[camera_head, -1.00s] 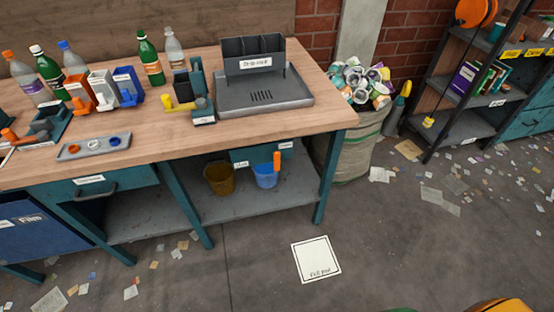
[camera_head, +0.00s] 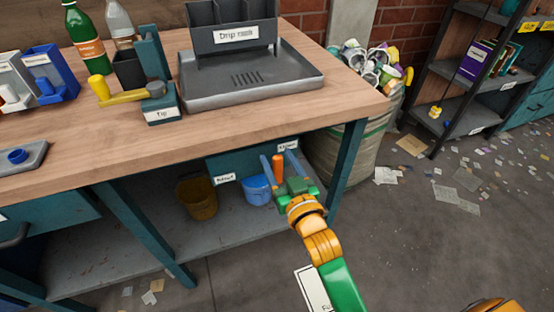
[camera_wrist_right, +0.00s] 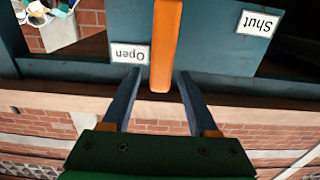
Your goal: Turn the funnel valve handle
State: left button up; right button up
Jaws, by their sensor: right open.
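The orange valve handle (camera_head: 278,170) hangs upright on the teal panel (camera_head: 242,167) under the bench. My right gripper (camera_head: 278,158) is open, with its blue-grey fingers on either side of the handle. In the right wrist view, the handle (camera_wrist_right: 165,45) shows between the two fingertips (camera_wrist_right: 158,72), with gaps on both sides. The panel carries an "Open" label (camera_wrist_right: 130,54) and a "Shut" label (camera_wrist_right: 258,24), upside down in this view. The funnel itself cannot be made out. My left gripper is out of view.
A blue bucket (camera_head: 257,190) and a brown bucket (camera_head: 197,197) stand on the lower shelf, below the panel. A bench leg (camera_head: 346,172) is right of my gripper. A sack of cans (camera_head: 372,125) stands beyond it. The drip rack tray (camera_head: 300,75) is on the bench top.

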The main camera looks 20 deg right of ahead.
jog(key=shift+w, duration=0.35)
grip_shut()
dwell(1.2)
